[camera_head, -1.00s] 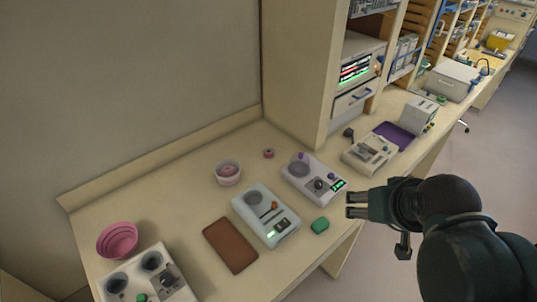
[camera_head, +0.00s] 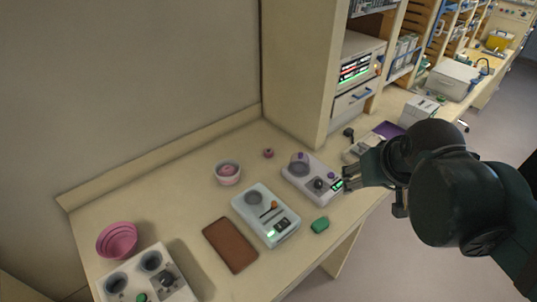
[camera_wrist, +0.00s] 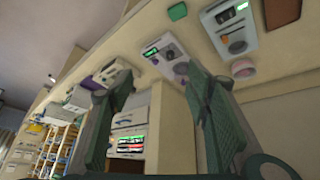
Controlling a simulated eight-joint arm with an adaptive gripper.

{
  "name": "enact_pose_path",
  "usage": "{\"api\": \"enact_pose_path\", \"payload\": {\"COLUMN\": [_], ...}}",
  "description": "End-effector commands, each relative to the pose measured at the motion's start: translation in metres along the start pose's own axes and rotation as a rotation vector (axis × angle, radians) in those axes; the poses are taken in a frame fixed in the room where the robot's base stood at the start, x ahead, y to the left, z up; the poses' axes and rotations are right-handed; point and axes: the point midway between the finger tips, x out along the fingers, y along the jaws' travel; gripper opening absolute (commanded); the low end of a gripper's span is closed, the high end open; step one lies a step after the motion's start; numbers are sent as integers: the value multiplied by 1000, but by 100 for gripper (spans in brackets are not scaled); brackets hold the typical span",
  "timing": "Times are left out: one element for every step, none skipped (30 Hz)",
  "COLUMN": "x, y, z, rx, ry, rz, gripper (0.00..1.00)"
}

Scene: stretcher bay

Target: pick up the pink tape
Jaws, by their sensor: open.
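My gripper (camera_head: 353,180) is open and empty, at the right by the near end of the white device with the purple knob, well to the right of the ring. In the wrist view my two fingers (camera_wrist: 158,82) are spread apart.
Near the ring are a white device with a purple knob (camera_head: 312,179), a pale blue device (camera_head: 266,214), a brown pad (camera_head: 230,245) and a green block (camera_head: 320,225). A larger pink bowl (camera_head: 117,240) stands left. The cabinet (camera_head: 305,80) rises behind.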

Motion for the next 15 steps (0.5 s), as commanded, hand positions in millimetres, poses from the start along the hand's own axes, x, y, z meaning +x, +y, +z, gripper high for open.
{"api": "enact_pose_path", "payload": {"x": [2, 3, 4, 6, 7, 9, 11, 12, 15, 16, 18, 21, 23, 25, 28], "y": [-2, -3, -4, -5, -6, -7, -8, -9, -10, -11, -12, -14, -15, -16, -18], "z": [-10, -15, -22, -27, -31, -38, -43, -47, -54, -58, -63, -69, -74, -79, -85], "rx": [-13, -20, -30, -37, -45, -55, -62, -69, -78, -86, -94, -104, -111, -118, -128], "ry": [-8, -12, -18, -23, -28, -35, -40, -44, -50, -55, -60, -66, -71, -75, -81], "rz": [-3, -5, -7, -8, -10, -12, -13, -15, -17, -19, -20, -23, -24, -26, -28], "gripper": [48, 48, 48, 48, 48, 48, 48, 48, 48, 48, 48, 48, 48, 48, 48]}}
